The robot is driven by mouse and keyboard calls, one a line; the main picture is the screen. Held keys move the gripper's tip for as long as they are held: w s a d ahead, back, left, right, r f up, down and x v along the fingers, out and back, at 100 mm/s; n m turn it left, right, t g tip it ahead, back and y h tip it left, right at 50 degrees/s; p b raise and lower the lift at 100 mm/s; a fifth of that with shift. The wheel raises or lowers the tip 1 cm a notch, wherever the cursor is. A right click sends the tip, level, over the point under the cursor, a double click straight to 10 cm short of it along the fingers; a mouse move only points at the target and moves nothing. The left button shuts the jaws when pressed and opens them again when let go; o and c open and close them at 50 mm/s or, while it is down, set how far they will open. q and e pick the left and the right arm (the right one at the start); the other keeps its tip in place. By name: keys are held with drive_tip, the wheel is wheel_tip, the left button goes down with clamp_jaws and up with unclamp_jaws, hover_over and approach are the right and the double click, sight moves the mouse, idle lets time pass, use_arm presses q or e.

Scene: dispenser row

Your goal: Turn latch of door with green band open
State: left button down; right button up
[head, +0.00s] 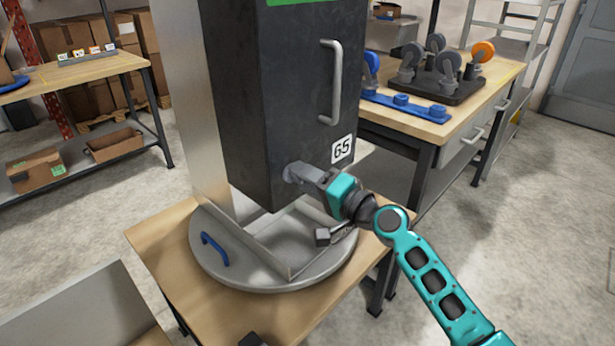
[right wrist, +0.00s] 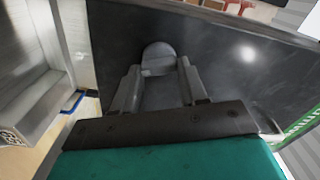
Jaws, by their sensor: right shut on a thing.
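The dark door (head: 285,90) has a green band (head: 300,2) at its top edge, a vertical grey handle (head: 335,82) and a white "G5" label (head: 342,150). My right gripper (head: 298,174) is at the door's lower left part, shut on the small grey latch. The latch (right wrist: 158,58) shows in the right wrist view as a rounded grey piece at the fingertips. The green band (right wrist: 298,125) also shows at that view's right edge. The gripper hides most of the latch in the head view, and I cannot tell its exact angle.
The dispenser stands on a round grey turntable (head: 218,268) with a blue handle (head: 215,248), on a wooden table (head: 160,240). A bench (head: 425,125) with casters and blue parts stands behind right. A shelf table is at left. The floor at right is clear.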

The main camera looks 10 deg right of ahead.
drive_tip(key=shift+r+m+p, duration=0.15)
drive_tip(key=shift+m+p, duration=0.3)
drive_tip(key=shift+m, duration=1.65)
drive_tip(key=o, duration=1.1)
drive_tip(key=shift+c, duration=0.2)
drive_tip(key=b+v, duration=0.1)
drive_tip(key=v, duration=1.2)
